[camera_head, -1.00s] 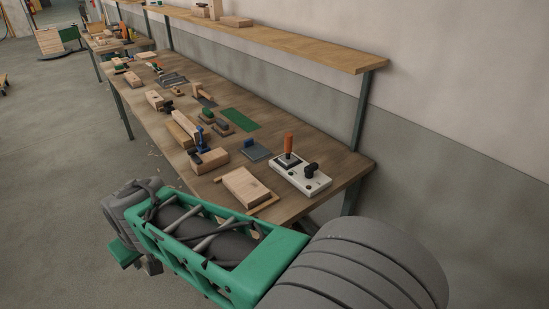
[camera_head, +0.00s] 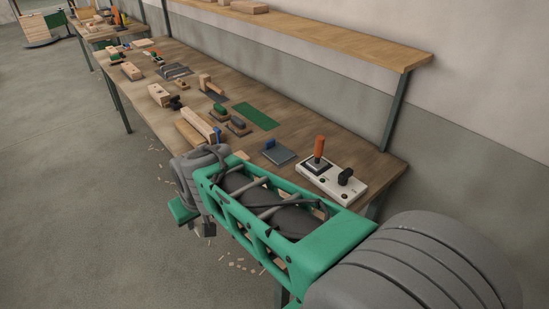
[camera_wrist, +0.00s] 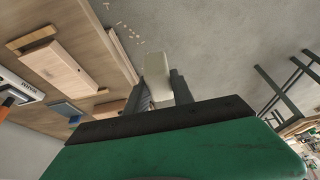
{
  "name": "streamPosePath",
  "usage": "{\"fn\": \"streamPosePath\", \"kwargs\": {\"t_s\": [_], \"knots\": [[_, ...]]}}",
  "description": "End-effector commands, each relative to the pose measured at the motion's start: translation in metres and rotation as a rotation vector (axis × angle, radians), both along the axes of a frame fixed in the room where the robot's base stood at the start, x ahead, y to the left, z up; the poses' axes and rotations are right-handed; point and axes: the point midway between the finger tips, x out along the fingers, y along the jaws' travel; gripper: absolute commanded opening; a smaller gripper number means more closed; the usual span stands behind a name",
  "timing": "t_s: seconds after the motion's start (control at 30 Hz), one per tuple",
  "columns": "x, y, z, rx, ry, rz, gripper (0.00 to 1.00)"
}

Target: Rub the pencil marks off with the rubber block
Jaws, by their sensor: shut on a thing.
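In the wrist view my gripper (camera_wrist: 160,92) is shut on a pale off-white block, the rubber block (camera_wrist: 156,68). It is held over the grey floor, beyond the edge of the bench. A flat wooden board (camera_wrist: 60,66) lies on the bench to the left of the gripper in the wrist view, apart from the block. In the head view my arm covers the board, and the block does not show clearly.
The long workbench (camera_head: 372,158) holds a white plate with an orange handle (camera_head: 333,180), a blue-grey plate (camera_head: 280,152), a green mat (camera_head: 256,116) and several wooden blocks. A shelf (camera_head: 330,33) runs above it. Shavings (camera_head: 240,264) lie on the floor.

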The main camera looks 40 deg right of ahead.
Motion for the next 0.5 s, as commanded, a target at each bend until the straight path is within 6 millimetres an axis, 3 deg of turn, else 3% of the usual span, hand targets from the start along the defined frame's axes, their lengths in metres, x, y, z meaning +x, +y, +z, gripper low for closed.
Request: {"fn": "streamPosePath", "kwargs": {"t_s": [0.17,0.33,0.5], "knots": [[0.024,-0.047,0.003,0.003,0.003,0.054,0.00],[0.046,-0.138,-0.001,0.005,0.003,0.180,0.00],[0.038,-0.235,-0.012,0.007,0.002,0.308,0.00]]}}
